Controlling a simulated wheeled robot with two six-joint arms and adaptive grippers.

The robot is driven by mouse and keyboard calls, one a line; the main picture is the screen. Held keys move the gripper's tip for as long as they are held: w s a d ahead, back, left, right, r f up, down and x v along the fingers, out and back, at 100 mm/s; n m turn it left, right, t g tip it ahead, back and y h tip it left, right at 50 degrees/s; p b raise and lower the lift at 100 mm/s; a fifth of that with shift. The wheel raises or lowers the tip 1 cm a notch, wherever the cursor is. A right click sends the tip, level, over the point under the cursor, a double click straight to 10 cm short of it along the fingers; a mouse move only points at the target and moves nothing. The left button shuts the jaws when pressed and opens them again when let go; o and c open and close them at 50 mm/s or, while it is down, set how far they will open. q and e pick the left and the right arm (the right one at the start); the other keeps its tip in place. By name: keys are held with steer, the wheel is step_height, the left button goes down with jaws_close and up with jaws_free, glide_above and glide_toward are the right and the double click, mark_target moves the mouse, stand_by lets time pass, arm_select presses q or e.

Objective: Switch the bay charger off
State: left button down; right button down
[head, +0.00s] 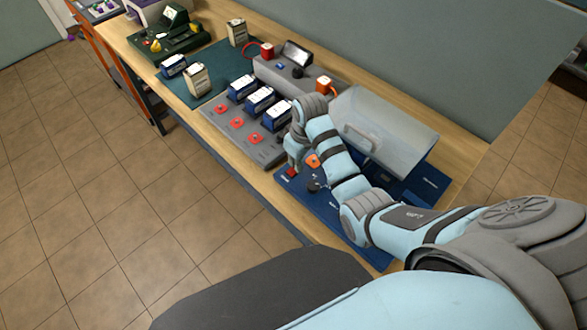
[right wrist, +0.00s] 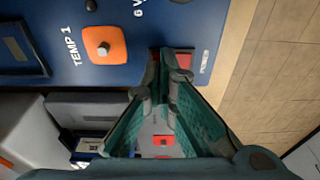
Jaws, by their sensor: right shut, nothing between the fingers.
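A blue panel (head: 325,205) lies on the bench under my right arm. It carries a red switch (head: 291,172) near its front left corner, which in the right wrist view (right wrist: 184,60) sits by the word POWER. My right gripper (head: 292,160) is shut and empty, pointing down at this switch. In the right wrist view the fingertips (right wrist: 166,62) overlap the switch's edge; I cannot tell whether they touch it. The grey bay unit (head: 265,152) beside the panel holds blue batteries (head: 260,102) and has red buttons (head: 237,122) in front. My left gripper is not in view.
An orange TEMP 1 knob (right wrist: 104,45) is close to the gripper. A tilted clear cover (head: 385,125) stands behind my forearm. A grey box with a screen (head: 297,54), a dark green mat (head: 208,60) and a green meter (head: 175,35) stand farther left.

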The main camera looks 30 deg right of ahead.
step_height(320, 180, up, 3)
steer(key=shift+f+p, duration=0.2)
steer(key=shift+p, duration=0.95)
steer(key=shift+r, duration=2.15)
